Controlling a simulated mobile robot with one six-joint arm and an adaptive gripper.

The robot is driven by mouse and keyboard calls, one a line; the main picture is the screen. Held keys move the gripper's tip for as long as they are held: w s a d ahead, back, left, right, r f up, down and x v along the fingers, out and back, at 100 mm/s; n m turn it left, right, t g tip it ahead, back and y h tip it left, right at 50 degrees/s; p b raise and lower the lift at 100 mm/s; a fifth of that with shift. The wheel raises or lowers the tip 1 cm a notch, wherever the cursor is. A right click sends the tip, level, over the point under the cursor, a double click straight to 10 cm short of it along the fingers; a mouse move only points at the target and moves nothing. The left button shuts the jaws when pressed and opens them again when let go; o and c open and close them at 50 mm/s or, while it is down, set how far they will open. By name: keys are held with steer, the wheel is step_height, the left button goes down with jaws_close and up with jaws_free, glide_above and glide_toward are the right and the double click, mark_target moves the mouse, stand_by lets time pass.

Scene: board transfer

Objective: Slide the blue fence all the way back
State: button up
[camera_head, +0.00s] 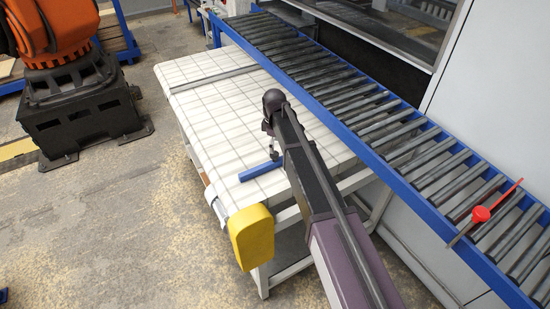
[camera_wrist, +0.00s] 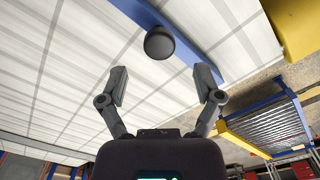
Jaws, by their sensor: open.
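The blue fence (camera_head: 260,170) is a short blue bar lying across the white table (camera_head: 205,125) near its front end; my arm hides its right part. In the wrist view the blue fence (camera_wrist: 202,66) runs diagonally from the top towards the right finger. A dark round knob (camera_wrist: 159,43) shows in front of it, above and between my fingertips; I cannot tell how it is attached. My gripper (camera_wrist: 162,82) is open, its two fingers spread on either side below the knob, with nothing between them. In the head view my arm mostly hides the gripper.
A yellow block (camera_head: 250,237) sits at the table's front corner. A grey strip (camera_head: 215,79) crosses the table farther back, with clear white surface between it and the fence. A blue-railed roller conveyor (camera_head: 350,105) runs along the right, bearing a red-handled item (camera_head: 480,214).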

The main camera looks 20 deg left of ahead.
steer(key=shift+f+b, duration=2.2)
steer(key=shift+f, duration=0.25)
steer(key=shift+c, duration=0.2)
jaws_close()
steer(key=s+d, duration=0.6)
steer(key=d, duration=0.1)
steer(key=shift+s+d, duration=0.2)
steer(key=shift+s, duration=0.05)
steer(key=shift+c, duration=0.7)
jaws_free()
steer(key=shift+f, duration=0.1)
steer(key=shift+o, duration=0.9)
